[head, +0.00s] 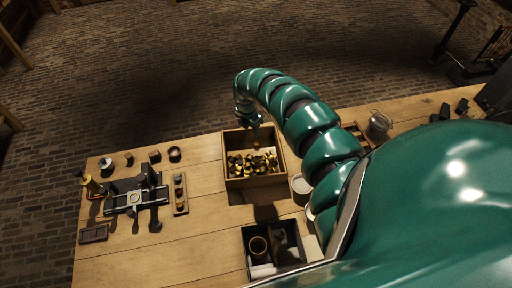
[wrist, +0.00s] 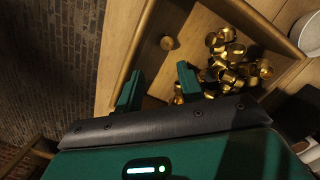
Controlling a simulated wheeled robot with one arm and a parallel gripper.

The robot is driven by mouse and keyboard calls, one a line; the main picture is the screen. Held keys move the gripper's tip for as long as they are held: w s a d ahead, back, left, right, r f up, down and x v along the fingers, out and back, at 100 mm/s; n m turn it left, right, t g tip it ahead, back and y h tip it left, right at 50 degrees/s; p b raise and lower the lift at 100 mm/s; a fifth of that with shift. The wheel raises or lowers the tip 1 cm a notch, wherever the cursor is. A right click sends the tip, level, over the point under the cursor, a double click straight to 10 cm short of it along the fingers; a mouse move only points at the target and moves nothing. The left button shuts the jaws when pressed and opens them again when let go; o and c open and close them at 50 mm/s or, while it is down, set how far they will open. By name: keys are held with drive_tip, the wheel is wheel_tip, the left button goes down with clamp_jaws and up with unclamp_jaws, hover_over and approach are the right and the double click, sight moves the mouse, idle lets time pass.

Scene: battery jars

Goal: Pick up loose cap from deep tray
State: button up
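The deep tray (head: 257,183) is a wooden box on the workbench, holding a heap of brass-coloured caps (head: 252,163). In the wrist view the tray wall (wrist: 136,48) runs down the left side. One loose cap (wrist: 168,43) lies apart from the heap, near that wall. The other caps (wrist: 228,62) are heaped to its right. My gripper (head: 250,122) is over the back part of the tray. In the wrist view my gripper (wrist: 159,76) has its two green fingers apart with nothing between them. The loose cap appears just beyond the fingertips.
A black bin (head: 248,236) with a ring and other items stands in front of the tray. A dark fixture (head: 134,199) and small round parts are at left. A glass jar (head: 378,121) is at right.

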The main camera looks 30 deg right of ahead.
drive_tip(key=b, duration=0.3)
hover_over(255, 144)
drive_tip(key=a, duration=0.2)
drive_tip(key=f, duration=0.5)
drive_tip(key=shift+s+d+f, duration=0.1)
drive_tip(key=shift+d+f, duration=0.1)
drive_tip(key=shift+d, duration=0.05)
drive_tip(key=shift+s+d+f+b, duration=0.1)
drive_tip(key=shift+d+f+b, duration=0.1)
drive_tip(key=shift+f+b, duration=0.5)
drive_tip(key=shift+w+d+f+b, duration=0.1)
drive_tip(key=shift+d+f+b, duration=0.2)
drive_tip(key=shift+f, duration=0.75)
drive_tip(key=shift+s+d+f+b, duration=0.1)
drive_tip(key=shift+f+b, duration=0.45)
drive_tip(key=shift+f, duration=0.3)
drive_tip(key=shift+r, duration=0.15)
drive_tip(key=shift+c, duration=0.7)
drive_tip(key=c, duration=0.7)
